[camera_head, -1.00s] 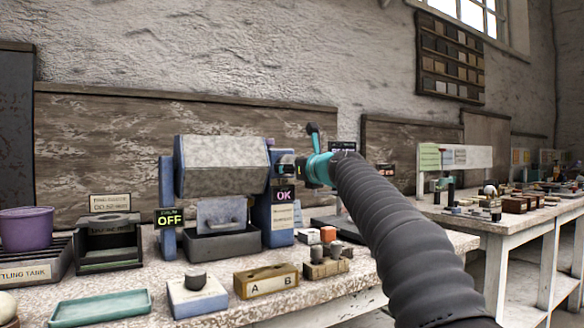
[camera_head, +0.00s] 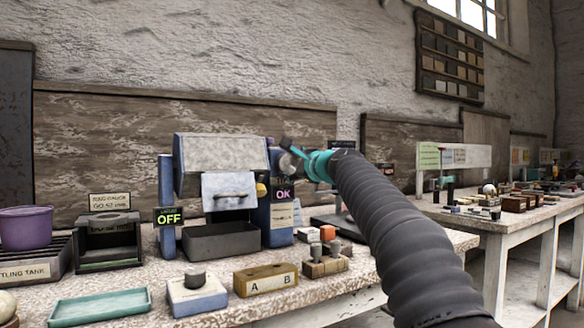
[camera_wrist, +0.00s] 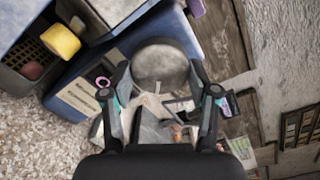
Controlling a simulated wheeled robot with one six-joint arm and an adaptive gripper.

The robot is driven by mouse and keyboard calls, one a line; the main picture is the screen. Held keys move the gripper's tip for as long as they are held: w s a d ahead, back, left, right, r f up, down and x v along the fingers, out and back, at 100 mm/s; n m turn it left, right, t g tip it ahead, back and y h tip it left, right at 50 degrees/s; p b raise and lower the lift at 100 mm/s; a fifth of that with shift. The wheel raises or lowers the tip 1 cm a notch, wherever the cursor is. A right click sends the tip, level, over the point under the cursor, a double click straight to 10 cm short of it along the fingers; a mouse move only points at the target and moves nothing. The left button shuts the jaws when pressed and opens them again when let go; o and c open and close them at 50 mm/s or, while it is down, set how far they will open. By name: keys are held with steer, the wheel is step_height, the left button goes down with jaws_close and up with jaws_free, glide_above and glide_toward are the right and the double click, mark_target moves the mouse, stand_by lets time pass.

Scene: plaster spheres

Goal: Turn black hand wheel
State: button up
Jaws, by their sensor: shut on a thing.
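The hand wheel (camera_wrist: 160,62) is a round dark-grey disc at the top centre of the wrist view. In the head view the wheel (camera_head: 287,163) is partly hidden at the right end of the drum machine. My gripper (camera_wrist: 160,80) is shut on the wheel, one finger on each side of its rim. In the head view my gripper (camera_head: 297,158) is turned, with a finger slanting up to the left. The grey faceted drum (camera_head: 220,153) hangs between blue posts, its hatch with a handle (camera_head: 229,190) facing front.
A dark tray (camera_head: 222,243) sits under the drum. A yellow knob (camera_wrist: 60,40) shows beside the drum. Blocks, a teal tray (camera_head: 100,307) and a purple bucket (camera_head: 26,227) stand on the bench.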

steer(key=n+b, duration=0.1)
steer(key=n, duration=0.5)
steer(key=shift+n, duration=0.3)
steer(key=n+b, duration=0.1)
steer(key=n, duration=0.5)
steer(key=shift+r, duration=0.1)
steer(key=n+b, duration=0.1)
steer(key=n, duration=0.5)
steer(key=shift+n+b, duration=0.3)
steer(key=shift+b, duration=0.05)
steer(key=n, duration=0.5)
steer(key=shift+a+r+n+b, duration=0.1)
steer(key=shift+n+b, duration=0.25)
steer(key=shift+n, duration=0.05)
steer(key=o, duration=1.2)
steer(key=shift+c, duration=0.2)
steer(key=shift+s, duration=0.2)
